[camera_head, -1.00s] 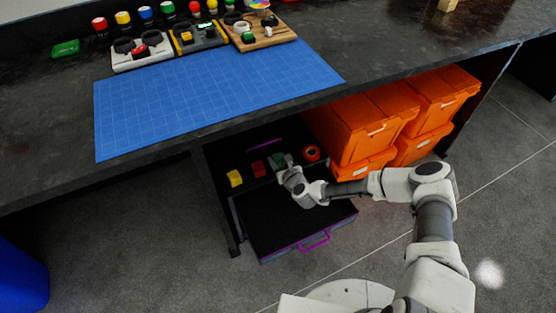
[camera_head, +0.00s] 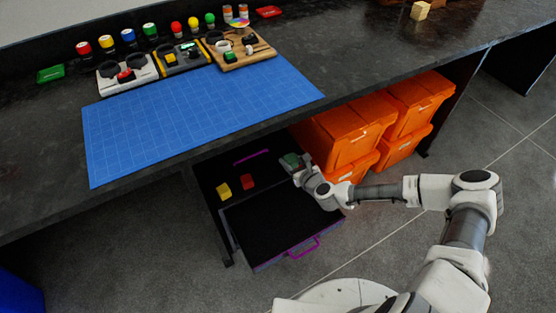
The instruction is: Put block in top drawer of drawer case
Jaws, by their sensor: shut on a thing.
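My gripper (camera_head: 297,166) is at the right side of the drawer case (camera_head: 207,183), under the bench. It is shut on a green block (camera_head: 288,160), which sits at its fingertips, partly hidden by them. The block appears raised above the case top. A yellow block (camera_head: 223,191) and a red block (camera_head: 247,181) rest on the case top to its left. A dark drawer (camera_head: 265,222) with a purple front handle (camera_head: 303,248) is pulled out in front of the case. My wrist covers the drawer's right back corner.
Orange bins (camera_head: 345,135) are stacked right of the case, close to my arm. The black bench top (camera_head: 300,65) overhangs the case and carries a blue mat (camera_head: 200,110) and control boxes. Open grey floor (camera_head: 400,255) lies in front.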

